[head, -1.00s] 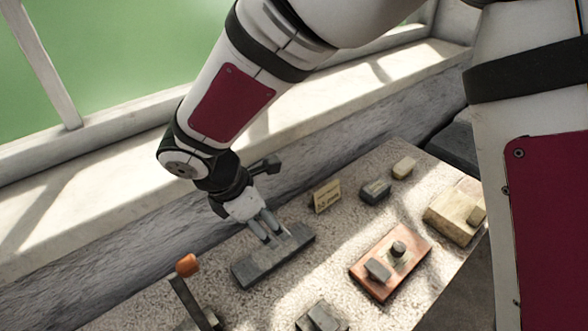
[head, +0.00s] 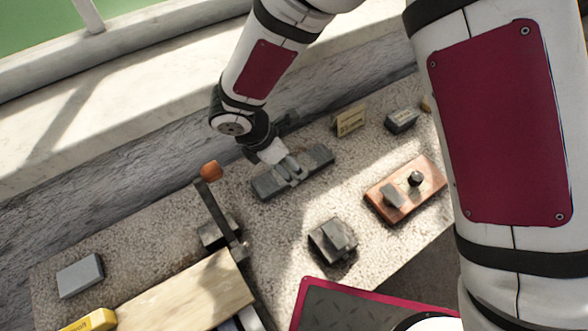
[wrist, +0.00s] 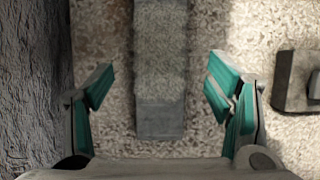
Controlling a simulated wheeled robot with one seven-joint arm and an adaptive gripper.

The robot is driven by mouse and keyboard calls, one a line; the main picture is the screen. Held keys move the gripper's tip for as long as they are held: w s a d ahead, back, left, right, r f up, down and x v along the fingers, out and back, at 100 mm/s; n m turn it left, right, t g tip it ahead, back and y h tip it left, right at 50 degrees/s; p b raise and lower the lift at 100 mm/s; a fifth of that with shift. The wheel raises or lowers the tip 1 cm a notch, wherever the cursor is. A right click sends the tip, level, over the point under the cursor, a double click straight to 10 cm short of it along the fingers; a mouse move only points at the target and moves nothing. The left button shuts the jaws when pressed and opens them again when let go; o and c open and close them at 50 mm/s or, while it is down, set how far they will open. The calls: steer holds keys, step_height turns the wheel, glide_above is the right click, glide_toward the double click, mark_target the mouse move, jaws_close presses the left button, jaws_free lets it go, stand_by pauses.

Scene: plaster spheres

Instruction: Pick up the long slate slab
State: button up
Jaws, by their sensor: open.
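The long slate slab (head: 320,158) is a dark grey bar lying flat on the speckled stone table, near the wall. In the wrist view the slab (wrist: 160,65) runs up the middle of the picture, its near end between my fingers. My gripper (head: 292,172) is over the slab's middle in the head view. In the wrist view my gripper (wrist: 155,88) is open, one teal-padded finger on each side of the slab, with a gap on both sides. How low the fingertips are beside it is hard to tell.
A lever with an orange knob (head: 211,171) stands close left of the slab. A dark block (head: 333,240), a reddish board (head: 405,190) and a label card (head: 350,120) are nearby. A grey block (head: 80,275) and wooden board (head: 190,296) lie left. A rough wall (wrist: 35,80) borders the table.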

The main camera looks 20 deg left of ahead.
steer(key=x, duration=0.4)
steer(key=shift+w+d+f, duration=0.1)
steer(key=shift+w+d, duration=0.05)
steer(key=shift+d, duration=0.1)
jaws_close()
